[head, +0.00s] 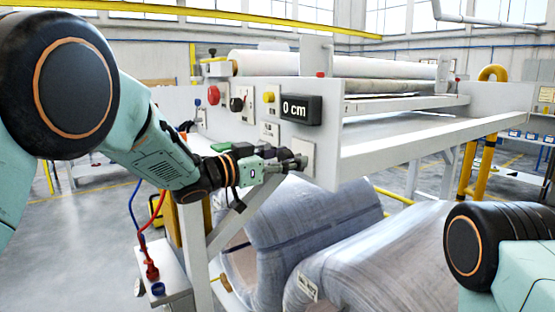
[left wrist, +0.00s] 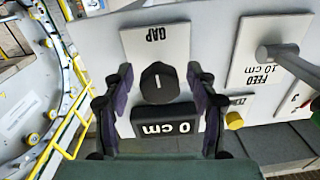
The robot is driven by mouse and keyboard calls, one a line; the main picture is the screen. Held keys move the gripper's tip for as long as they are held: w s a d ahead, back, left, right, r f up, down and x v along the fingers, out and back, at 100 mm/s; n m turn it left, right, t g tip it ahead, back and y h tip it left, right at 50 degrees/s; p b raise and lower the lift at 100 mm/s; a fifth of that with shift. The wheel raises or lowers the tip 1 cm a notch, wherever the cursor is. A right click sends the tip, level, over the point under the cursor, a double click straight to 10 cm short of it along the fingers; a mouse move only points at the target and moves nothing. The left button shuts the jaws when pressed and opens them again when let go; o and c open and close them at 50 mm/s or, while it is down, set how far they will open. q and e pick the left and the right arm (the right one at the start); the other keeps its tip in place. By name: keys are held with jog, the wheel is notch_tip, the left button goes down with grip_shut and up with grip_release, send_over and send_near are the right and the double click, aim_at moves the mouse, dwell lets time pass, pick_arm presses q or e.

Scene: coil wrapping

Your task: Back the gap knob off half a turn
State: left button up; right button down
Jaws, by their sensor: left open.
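The gap knob (left wrist: 160,83) is dark and faceted, with a short pale mark on its face. It sits on a white plate (left wrist: 140,45) labelled GAP, upside down in the left wrist view. My left gripper (left wrist: 160,76) is open, with one finger on each side of the knob and visible space between fingers and knob. In the head view, my left gripper (head: 296,163) is at the plate (head: 306,150) on the machine's side panel and hides the knob. A black display (head: 295,108) reads 0 cm; it also shows in the left wrist view (left wrist: 166,122). My right gripper is out of view.
A plate labelled FEED 10 cm (left wrist: 262,70) with a grey lever (left wrist: 290,62) is beside the gap plate. A yellow knob (left wrist: 234,120) is near the display. In the head view, wrapped coils (head: 310,215) lie below the panel.

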pick_arm(q)
jog(key=v, duration=1.1)
jog(key=shift+s+a, duration=0.2)
jog(key=shift+a, duration=0.05)
jog(key=shift+w+d, duration=0.1)
